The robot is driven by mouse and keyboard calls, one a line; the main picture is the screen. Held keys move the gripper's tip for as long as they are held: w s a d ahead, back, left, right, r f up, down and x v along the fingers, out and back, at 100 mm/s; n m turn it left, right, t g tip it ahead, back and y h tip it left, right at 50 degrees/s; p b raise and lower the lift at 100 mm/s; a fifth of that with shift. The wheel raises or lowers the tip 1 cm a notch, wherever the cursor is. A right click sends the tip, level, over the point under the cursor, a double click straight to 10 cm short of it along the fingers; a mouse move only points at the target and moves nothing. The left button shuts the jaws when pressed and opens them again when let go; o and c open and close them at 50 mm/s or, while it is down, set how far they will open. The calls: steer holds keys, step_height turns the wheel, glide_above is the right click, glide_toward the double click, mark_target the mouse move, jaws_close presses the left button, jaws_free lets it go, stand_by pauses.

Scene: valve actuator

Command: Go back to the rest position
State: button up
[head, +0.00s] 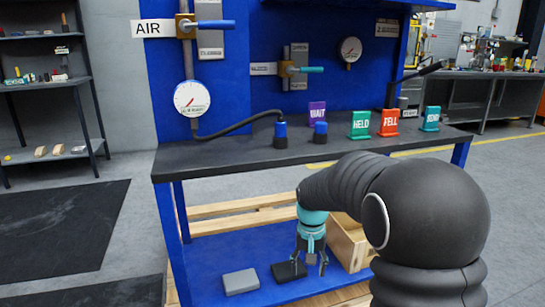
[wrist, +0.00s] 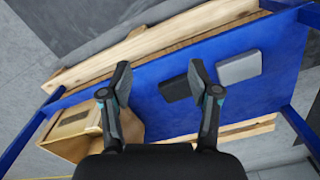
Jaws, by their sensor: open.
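My gripper (head: 311,262) hangs from my dark arm over the blue lower shelf (head: 205,259) of the workbench. It also shows in the wrist view (wrist: 158,82), with its two fingers spread and nothing between them. A black block (head: 289,271) lies on the shelf just left of the fingers in the head view. In the wrist view the black block (wrist: 176,89) is partly behind the right finger. A grey block (head: 240,281) lies farther left, and it also shows in the wrist view (wrist: 239,67).
An open wooden box (head: 350,245) stands right of my gripper, partly hidden by my arm. The dark benchtop (head: 225,152) is above the shelf and carries coloured signs, including a green one (head: 360,125). Blue bench legs (head: 172,235) bound the shelf.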

steer(key=s+d+r+t, duration=0.1)
steer(key=s+r, duration=0.3)
steer(key=s, duration=0.4)
steer(key=s+d+r+t, duration=0.2)
steer(key=s+r+t, duration=0.1)
steer(key=s, duration=0.6)
steer(key=s+d+r+n+t, duration=0.1)
steer(key=s+d+r+t, duration=0.1)
steer(key=s+r, duration=0.3)
steer(key=shift+s, duration=2.25)
